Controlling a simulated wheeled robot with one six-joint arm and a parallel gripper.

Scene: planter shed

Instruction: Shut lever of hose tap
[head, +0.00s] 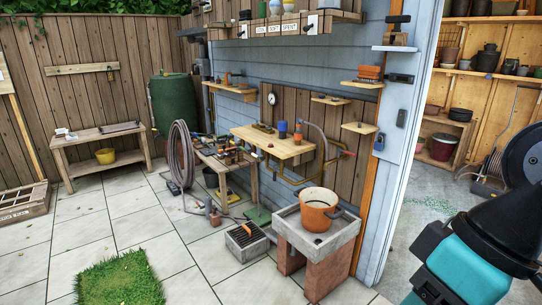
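A small red lever-like part (348,153) shows at the wall above the stone sink, by a copper pipe (330,164). It looks like the hose tap's lever, but it is too small to tell whether it is open or shut. A coiled hose (181,158) stands to the left, by a workbench. My arm shows at the lower right, well apart from the tap; no gripper fingers can be made out.
A cluttered workbench (222,164) and a wooden wall shelf (270,144) stand left of the sink. A grey crate (246,243) sits on the paving before it. Open paving (185,262) lies at front left, beside a grass patch (120,280). A doorway opens at right.

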